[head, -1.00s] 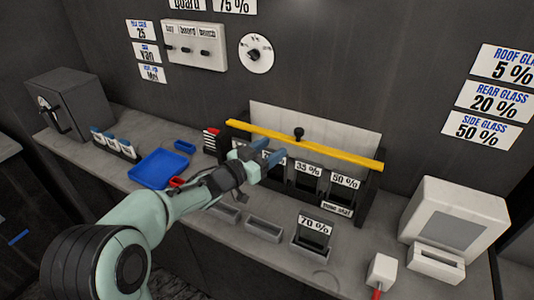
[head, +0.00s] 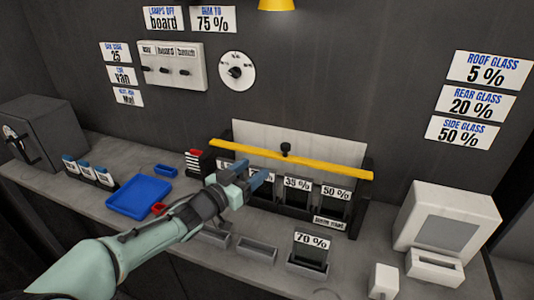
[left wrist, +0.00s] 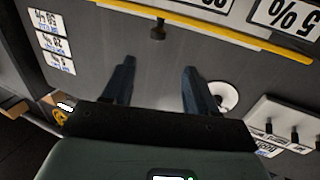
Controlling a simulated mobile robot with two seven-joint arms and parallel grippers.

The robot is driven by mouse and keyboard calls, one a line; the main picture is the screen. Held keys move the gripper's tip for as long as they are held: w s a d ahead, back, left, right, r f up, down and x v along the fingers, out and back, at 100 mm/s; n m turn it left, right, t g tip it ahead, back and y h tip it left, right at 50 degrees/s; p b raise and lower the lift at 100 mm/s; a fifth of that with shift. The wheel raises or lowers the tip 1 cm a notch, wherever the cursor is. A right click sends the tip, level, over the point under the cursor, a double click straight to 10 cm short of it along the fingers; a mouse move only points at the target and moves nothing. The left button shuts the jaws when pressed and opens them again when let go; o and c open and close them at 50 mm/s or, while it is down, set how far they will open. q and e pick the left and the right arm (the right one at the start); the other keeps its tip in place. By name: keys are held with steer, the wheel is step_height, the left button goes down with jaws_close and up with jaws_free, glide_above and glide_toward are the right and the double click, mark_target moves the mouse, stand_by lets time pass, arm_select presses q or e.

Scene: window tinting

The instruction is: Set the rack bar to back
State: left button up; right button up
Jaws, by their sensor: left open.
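The yellow rack bar (head: 315,164) runs across the film rack in the head view, in front of a pale back panel. A black knob (head: 286,148) stands at its middle. In the left wrist view the bar (left wrist: 205,27) crosses the top, with the knob (left wrist: 158,30) beside it. My left gripper (head: 248,178) is open and empty, in front of the rack and left of the knob in the head view. Its two blue fingers (left wrist: 157,72) point toward the knob in the wrist view, apart from it. My right gripper is not in view.
Film cards marked 35 % (head: 298,184) and 50 % (head: 336,192) stand in the rack below the bar. A 70 % card (head: 312,241) stands in a front holder. A blue tray (head: 139,197) lies left of my arm. A white machine (head: 450,225) stands right.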

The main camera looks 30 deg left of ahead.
mark_target(282, 149)
arm_select(q)
steer(key=w, duration=0.4)
steer(key=w+d+p, duration=0.1)
steer(key=w, duration=0.8)
steer(key=shift+w+d+p, duration=0.15)
steer(key=shift+d+p, duration=0.1)
steer(key=shift+p, duration=0.05)
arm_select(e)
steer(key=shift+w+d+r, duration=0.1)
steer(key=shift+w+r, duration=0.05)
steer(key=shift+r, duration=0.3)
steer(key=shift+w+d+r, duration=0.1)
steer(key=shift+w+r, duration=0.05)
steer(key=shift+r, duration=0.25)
